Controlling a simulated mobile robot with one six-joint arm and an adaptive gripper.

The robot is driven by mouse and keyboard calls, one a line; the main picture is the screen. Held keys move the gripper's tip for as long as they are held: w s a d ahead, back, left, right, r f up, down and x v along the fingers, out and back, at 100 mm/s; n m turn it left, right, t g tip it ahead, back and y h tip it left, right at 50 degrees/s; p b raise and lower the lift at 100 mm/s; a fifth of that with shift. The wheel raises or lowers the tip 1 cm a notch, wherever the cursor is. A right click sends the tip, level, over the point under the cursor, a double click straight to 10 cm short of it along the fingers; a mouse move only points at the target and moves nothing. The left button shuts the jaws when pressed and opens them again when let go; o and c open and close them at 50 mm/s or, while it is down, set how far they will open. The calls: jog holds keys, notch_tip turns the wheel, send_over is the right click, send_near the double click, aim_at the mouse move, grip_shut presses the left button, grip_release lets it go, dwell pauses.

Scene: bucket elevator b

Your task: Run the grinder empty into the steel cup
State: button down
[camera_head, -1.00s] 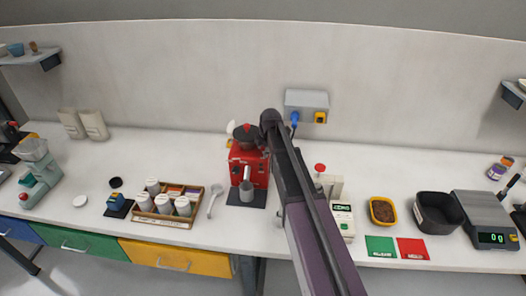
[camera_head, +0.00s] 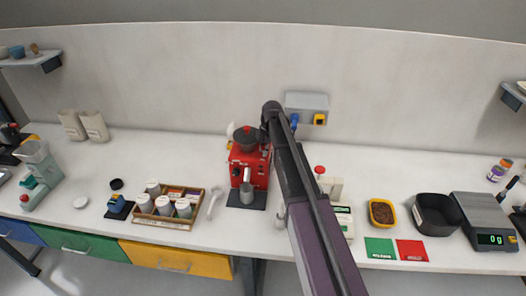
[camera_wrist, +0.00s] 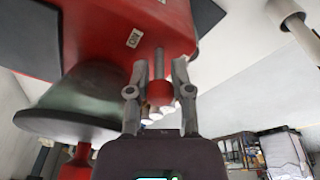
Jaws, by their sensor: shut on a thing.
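The red grinder (camera_head: 249,163) stands on a dark mat on the bench, with a dark hopper (camera_head: 246,139) on top. The steel cup (camera_head: 246,193) stands upright under its spout (camera_head: 247,174). I cannot see into the cup or the hopper. My gripper (camera_wrist: 160,96) is shut on a red knob (camera_wrist: 160,91) at the end of a grey rod on the grinder. The grinder's red body (camera_wrist: 120,30) and dark hopper (camera_wrist: 75,103) fill the upper left of the wrist view. In the head view, my arm hides the gripper and the knob.
On the right are a yellow tray (camera_head: 382,213) of brown material, a black bin (camera_head: 437,214) and a scale (camera_head: 484,220). A wall box (camera_head: 306,102) with plugs is behind my arm.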

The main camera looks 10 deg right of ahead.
jog(key=shift+w+d+f+g+y, duration=0.1)
jog(key=shift+w+g+y, duration=0.25)
jog(key=shift+g, duration=0.55)
jog(key=shift+s, duration=0.1)
